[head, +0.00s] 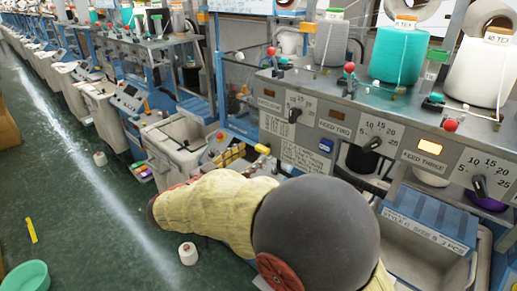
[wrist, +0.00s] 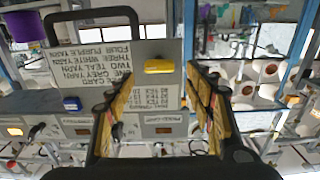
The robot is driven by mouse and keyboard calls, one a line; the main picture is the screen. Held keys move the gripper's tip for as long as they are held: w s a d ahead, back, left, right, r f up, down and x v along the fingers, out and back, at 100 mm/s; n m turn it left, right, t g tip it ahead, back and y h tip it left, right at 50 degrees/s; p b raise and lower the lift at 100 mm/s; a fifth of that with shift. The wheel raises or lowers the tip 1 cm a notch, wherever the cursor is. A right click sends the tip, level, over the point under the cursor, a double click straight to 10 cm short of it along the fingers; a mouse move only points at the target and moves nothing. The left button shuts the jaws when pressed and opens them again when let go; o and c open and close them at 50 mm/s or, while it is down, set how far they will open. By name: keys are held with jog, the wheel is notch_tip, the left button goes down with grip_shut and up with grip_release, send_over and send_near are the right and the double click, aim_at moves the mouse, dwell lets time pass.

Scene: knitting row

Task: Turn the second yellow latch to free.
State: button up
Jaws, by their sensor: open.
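A yellow latch (wrist: 158,67) sits on the grey end panel of the knitting machine in the wrist view, which looks upside down. It lies crosswise in that picture, above a printed text plate. I cannot tell which latch counts as second. My gripper (wrist: 157,105) is open, with fingers apart on either side of the panel's lower part in the wrist view. In the head view my arm's yellow sleeve hides the gripper.
Feed dials (head: 377,142) line the machine front, with a teal yarn cone (head: 398,55) and a white cone (head: 481,71) above. A grey bin (head: 428,250) stands at lower right. White spools (head: 188,253) lie on the green floor, and a teal basin (head: 25,276) stands at left.

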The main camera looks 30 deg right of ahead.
aim_at(260, 150)
jog(key=shift+x, duration=2.3)
jog(key=c, duration=1.1)
jog(key=shift+c, duration=0.3)
